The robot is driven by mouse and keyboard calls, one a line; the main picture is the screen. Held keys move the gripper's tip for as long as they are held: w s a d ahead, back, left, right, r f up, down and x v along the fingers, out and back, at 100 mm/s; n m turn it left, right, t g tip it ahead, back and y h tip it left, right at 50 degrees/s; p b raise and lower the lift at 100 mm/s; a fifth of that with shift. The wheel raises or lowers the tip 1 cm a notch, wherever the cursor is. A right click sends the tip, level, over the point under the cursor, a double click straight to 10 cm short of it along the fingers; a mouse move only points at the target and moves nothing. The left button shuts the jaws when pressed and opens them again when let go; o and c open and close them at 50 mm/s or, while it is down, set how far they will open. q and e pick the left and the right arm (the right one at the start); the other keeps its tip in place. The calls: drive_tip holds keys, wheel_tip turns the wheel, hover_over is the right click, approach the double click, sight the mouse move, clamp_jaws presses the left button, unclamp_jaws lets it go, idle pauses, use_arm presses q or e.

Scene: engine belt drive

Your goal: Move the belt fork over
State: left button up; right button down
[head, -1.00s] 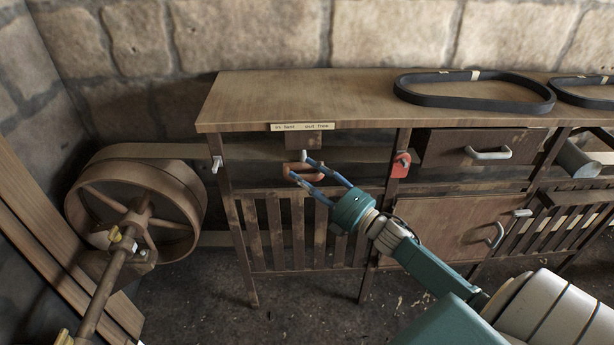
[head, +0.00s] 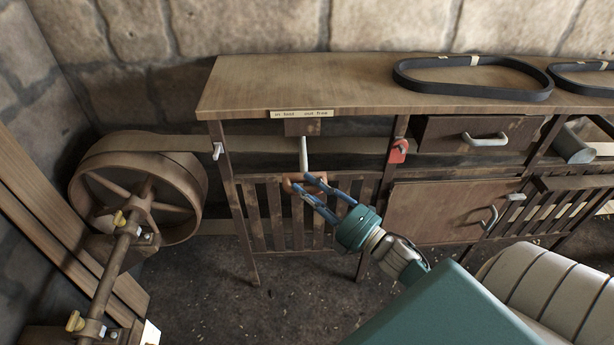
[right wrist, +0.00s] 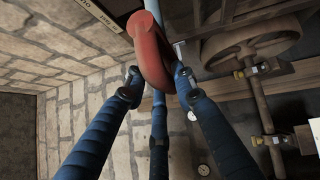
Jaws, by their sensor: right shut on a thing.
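The belt fork shows as a pale rod (head: 304,153) coming out from a wooden block (head: 302,127) under the bench top. An orange-red handle (head: 291,185) is at its near end. My right gripper (head: 311,187) is shut on this handle, with blue fingers around it. In the right wrist view the red handle (right wrist: 150,52) sits between the blue fingers (right wrist: 155,88). A flat belt (head: 255,144) runs from the large wooden pulley (head: 190,175) behind the bench front. The fork's far end is hidden. My left gripper is not in view.
A label (head: 301,114) on the bench edge reads roughly "in belt, out free". The bench (head: 350,85) carries dark loop belts (head: 475,62). A red catch (head: 398,151) and drawer handle (head: 484,140) stand right of the fork. Floor in front is clear.

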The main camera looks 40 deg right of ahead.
drive_tip(key=c, duration=1.4)
unclamp_jaws()
drive_tip(key=shift+s+a+f, duration=0.15)
drive_tip(key=shift+s+f, duration=0.05)
drive_tip(key=shift+s+r, duration=0.1)
drive_tip(key=shift+r, duration=0.05)
drive_tip(key=v, duration=1.2)
